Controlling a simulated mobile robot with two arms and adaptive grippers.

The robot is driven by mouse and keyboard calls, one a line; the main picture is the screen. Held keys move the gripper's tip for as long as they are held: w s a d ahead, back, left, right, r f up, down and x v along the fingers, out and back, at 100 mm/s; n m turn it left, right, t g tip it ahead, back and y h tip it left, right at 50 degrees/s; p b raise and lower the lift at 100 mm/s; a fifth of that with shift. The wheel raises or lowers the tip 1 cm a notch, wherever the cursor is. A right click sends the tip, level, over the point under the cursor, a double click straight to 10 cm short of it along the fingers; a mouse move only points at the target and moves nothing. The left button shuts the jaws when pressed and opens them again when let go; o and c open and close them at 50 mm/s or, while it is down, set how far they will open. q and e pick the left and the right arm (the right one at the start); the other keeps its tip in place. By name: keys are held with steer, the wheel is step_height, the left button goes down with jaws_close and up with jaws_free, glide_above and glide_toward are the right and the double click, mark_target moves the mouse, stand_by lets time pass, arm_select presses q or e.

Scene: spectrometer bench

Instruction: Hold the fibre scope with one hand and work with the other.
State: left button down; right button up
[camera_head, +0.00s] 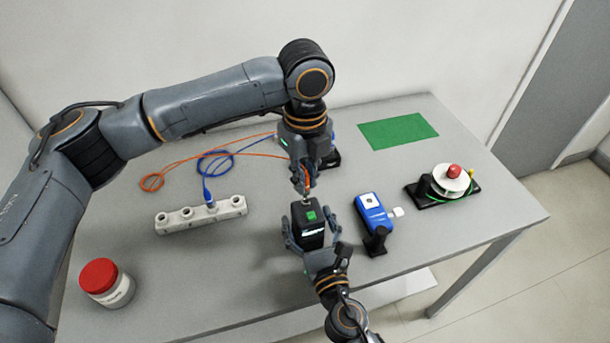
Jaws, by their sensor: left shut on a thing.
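The fibre scope (309,222), a black box with a green button and a small lit screen, stands out in front of the table's middle. My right gripper (312,240) comes from below with a finger on each side of it and is shut on it. My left gripper (306,187) points down just above the scope's top end. It is shut on the orange fibre's connector (307,176), mostly hidden by the fingers. The connector tip is very close to the scope's top; I cannot tell whether they touch. The orange fibre (152,182) loops away to the left.
A blue fibre (212,167) ends in a white holed block (202,215). A red-lidded jar (106,282) stands front left. A blue handheld device (372,212) rests in a black stand. A white reel (450,178) and a green mat (398,131) lie right. A dark device (331,159) is partly hidden.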

stand_by(0.3)
steer(key=v, duration=1.2)
